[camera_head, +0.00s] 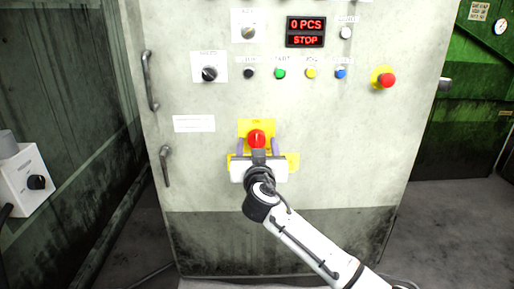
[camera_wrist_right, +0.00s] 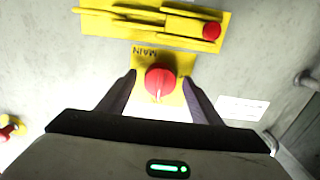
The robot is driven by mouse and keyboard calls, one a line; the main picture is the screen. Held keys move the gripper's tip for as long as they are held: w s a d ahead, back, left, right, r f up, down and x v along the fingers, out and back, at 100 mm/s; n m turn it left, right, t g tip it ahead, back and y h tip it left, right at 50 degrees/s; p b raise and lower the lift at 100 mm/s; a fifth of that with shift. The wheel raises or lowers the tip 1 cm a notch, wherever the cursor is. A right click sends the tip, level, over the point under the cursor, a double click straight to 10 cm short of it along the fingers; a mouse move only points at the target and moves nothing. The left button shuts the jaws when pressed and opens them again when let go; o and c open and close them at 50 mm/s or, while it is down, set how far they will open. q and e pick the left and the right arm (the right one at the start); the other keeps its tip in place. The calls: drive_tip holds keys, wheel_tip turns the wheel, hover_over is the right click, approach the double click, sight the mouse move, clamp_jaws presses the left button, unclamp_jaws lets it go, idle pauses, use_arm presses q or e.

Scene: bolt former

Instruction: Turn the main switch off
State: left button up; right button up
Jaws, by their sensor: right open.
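The main switch (camera_head: 256,138) is a round red knob on a yellow plate (camera_head: 243,126) on the cabinet front. In the right wrist view the knob (camera_wrist_right: 160,80) shows a pale mark toward the lower edge, and the plate reads "MAIN" upside down. My right gripper (camera_head: 258,146) is open, with one dark finger on each side of the knob. In the wrist view both fingers (camera_wrist_right: 158,86) stand apart from the knob with gaps on both sides. How deep they reach is hard to tell. My left gripper is out of view.
A second yellow plate (camera_head: 293,160) with a red knob (camera_wrist_right: 212,31) lies below the switch, partly hidden by my gripper. Above are coloured buttons (camera_head: 280,73), a display (camera_head: 306,32) reading "0 PCS STOP", and a red mushroom button (camera_head: 387,80). Handles (camera_head: 150,80) project at left.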

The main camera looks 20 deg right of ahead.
drive_tip(key=c, duration=1)
drive_tip(key=shift+c, duration=0.2)
